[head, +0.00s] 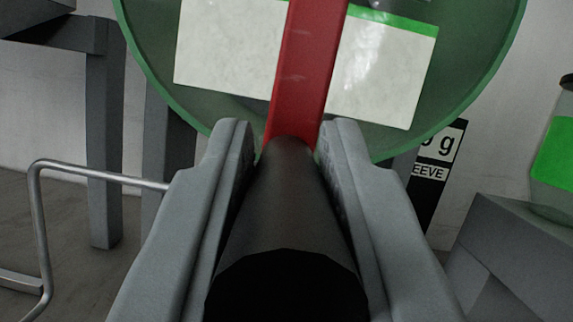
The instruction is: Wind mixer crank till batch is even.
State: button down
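The mixer crank has a red arm (303,75) that comes down from the top middle of the view to a black cylindrical handle (285,215), which points toward me. My gripper (290,140) has its two grey fingers on either side of this handle. The fingers look closed against it along its length. Behind the crank is the round green mixer drum (155,40), cut off at the top, with a white label (230,45) partly hidden by the red arm. The batch inside cannot be made out.
A bent metal rod (100,175) stands out at the left, near grey frame legs (104,150). A black sign with white lettering (440,160) is behind on the right. A grey block (515,240) bears a green-labelled container (555,155) at the right edge.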

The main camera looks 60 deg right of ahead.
jog(key=shift+w+a+m, duration=0.1)
jog(key=shift+a+m, duration=0.05)
jog(key=shift+m, duration=0.15)
jog(key=w+a+r+m+g+h, duration=0.1)
jog(key=w+a+r+m+g, duration=0.3)
jog(key=m, duration=0.6)
jog(key=w+a+r+m+g+h, duration=0.1)
jog(key=w+r+m+g+h, duration=0.15)
jog(key=m+g, duration=0.45)
jog(key=s+d+r+m+t+y, duration=0.1)
jog(key=s+d+r+m+y, duration=0.1)
jog(key=r+m+y, duration=0.4)
jog(key=shift+s+d+r+m, duration=0.2)
jog(key=shift+s+r+m, duration=0.4)
jog(key=shift+r+m, duration=2.75)
notch_tip(320, 180, down, 2)
jog(key=shift+f+m, duration=0.15)
jog(key=shift+m, duration=1)
